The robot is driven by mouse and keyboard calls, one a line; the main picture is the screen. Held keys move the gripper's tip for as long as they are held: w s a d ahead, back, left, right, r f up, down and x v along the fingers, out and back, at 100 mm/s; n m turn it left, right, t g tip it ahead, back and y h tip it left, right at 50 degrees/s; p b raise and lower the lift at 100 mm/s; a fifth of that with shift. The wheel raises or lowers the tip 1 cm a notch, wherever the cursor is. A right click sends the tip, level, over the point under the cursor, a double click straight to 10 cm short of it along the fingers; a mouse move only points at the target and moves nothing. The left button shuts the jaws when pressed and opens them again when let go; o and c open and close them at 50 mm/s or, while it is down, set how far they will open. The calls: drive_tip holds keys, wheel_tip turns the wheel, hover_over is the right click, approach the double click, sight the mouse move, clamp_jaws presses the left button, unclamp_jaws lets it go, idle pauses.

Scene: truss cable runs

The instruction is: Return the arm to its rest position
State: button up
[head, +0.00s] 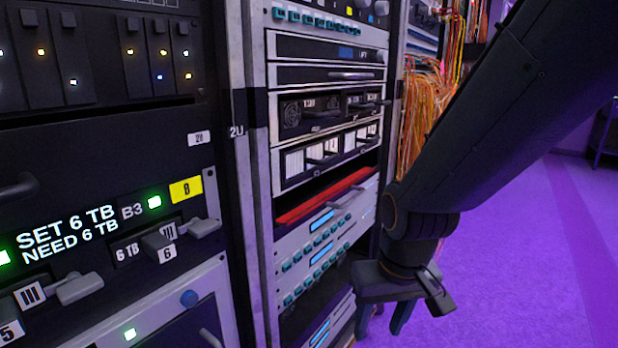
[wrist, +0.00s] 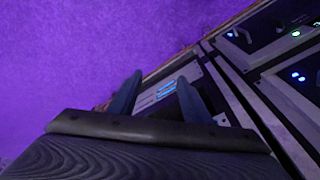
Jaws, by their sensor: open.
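My arm (head: 500,110) reaches down from the upper right in the head view. My gripper (head: 383,318) hangs at its end, pointing down, in front of the lower right part of the middle rack.
A rack (head: 330,150) of several units stands beside my gripper. A nearer rack at left has a lit text panel (head: 70,235) and handles. Orange cables (head: 425,100) hang behind my arm.

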drive_tip(key=s+a+r+n+g+y, duration=0.15)
drive_tip(key=s+a+r+n, duration=0.3)
drive_tip(key=s+a, duration=0.8)
drive_tip(key=d+r+m+h+p, duration=0.1)
drive_tip(key=d+r+m+p, duration=0.2)
drive_tip(key=d+r+p, duration=0.6)
drive_tip(key=d+r+m+h+p, duration=0.1)
drive_tip(key=d+r+m+p, duration=0.2)
drive_tip(key=d+r+p, duration=0.7)
wheel_tip(320, 180, up, 7)
drive_tip(key=p, duration=1.4)
drive_tip(key=shift+d+r, duration=0.15)
drive_tip(key=shift+d, duration=0.1)
drive_tip(key=shift+g, duration=0.25)
